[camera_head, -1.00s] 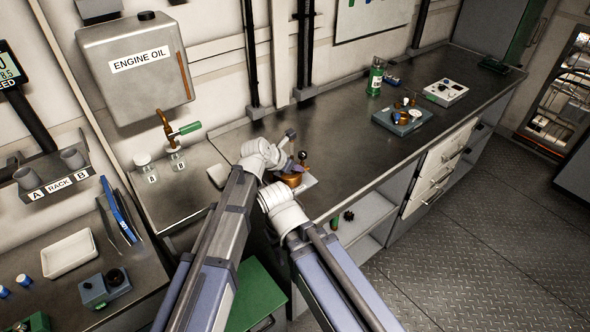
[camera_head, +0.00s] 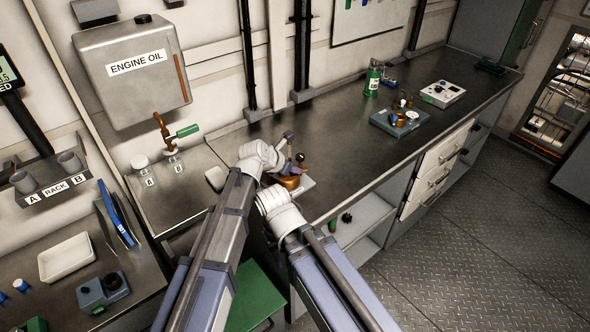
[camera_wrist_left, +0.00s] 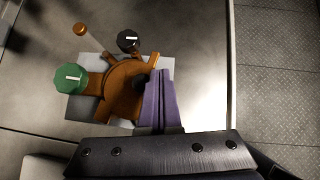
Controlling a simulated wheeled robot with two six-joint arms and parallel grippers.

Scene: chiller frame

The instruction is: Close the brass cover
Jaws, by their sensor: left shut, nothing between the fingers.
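A brass device (camera_wrist_left: 128,85) with a round brass part sits on a light grey plate (camera_wrist_left: 82,107) on the bench. It has a green knob (camera_wrist_left: 69,79), a black knob (camera_wrist_left: 128,40) and a small brass knob on a rod (camera_wrist_left: 80,29). My left gripper (camera_wrist_left: 164,98) is shut and empty, its purple fingers over the right side of the round part; contact is unclear. The fingers hide part of it, and I cannot tell how far the cover is open. In the head view the brass device (camera_head: 288,182) is partly behind my wrists. My right gripper is hidden.
The long dark bench (camera_head: 345,140) is clear to the right of the device. Farther along stand a grey-blue box with brass parts (camera_head: 401,122), a green bottle (camera_head: 373,80) and a white box (camera_head: 441,95).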

